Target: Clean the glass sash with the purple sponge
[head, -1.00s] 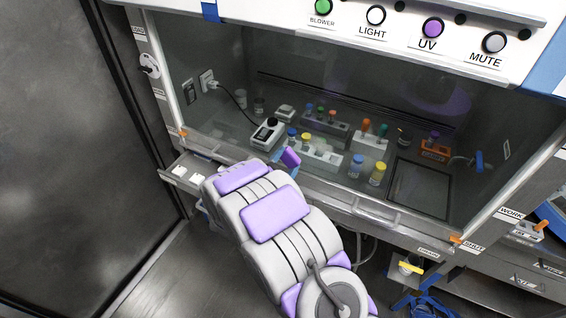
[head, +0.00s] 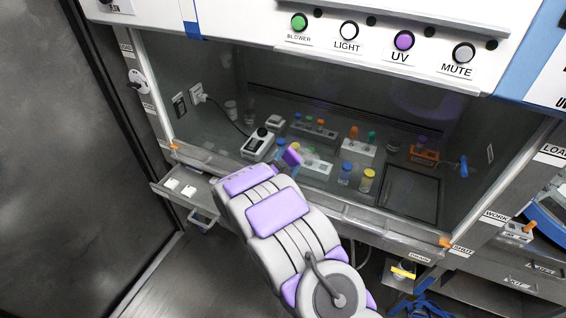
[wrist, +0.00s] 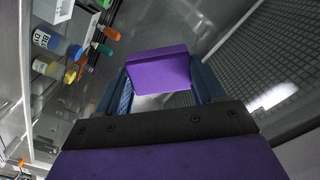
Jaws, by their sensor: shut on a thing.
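The purple sponge (wrist: 160,70) is held between the blue fingers of my gripper (wrist: 160,90) in the wrist view. In the head view the sponge (head: 292,155) shows as a small purple block beyond the end of my arm, in front of the cabinet. My gripper (head: 286,166) is mostly hidden behind my arm there. The glass sash (head: 330,110) is the clear front pane of the cabinet, seen with the bench items behind it. I cannot tell whether the sponge touches the glass.
Behind the glass are a small device with a cord (head: 258,144), several capped bottles, racks and an orange block (head: 424,155). A pulled-out drawer (head: 185,190) juts out at the lower left. A yellow-marked bin (head: 403,272) stands at the lower right. Open floor shows at left.

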